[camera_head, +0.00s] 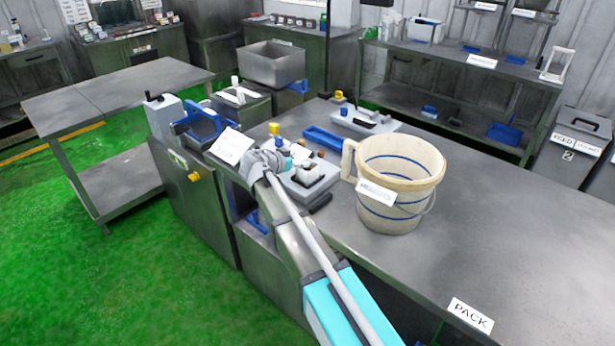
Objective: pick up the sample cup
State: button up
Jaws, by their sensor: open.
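My arm reaches from the bottom of the view to the metal worktop (480,215). My gripper (287,164) is at its far end, small in the picture, over the near left part of the worktop. Its jaws are open, though the fingers are hard to make out. Just right of it a grey tray or scale (322,183) carries a small pale item (311,172) with a dark part, possibly the sample cup; I cannot tell for sure. Small brown and dark round pieces (305,145) stand close behind. My wrist hides part of this area.
A large cream bucket (390,215) with blue stripes stands right of my gripper. A blue-handled tool (322,137) and another grey device (366,122) lie behind. The worktop's right side is clear around the PACK label (470,315).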

dwell(0.4)
grip_shut()
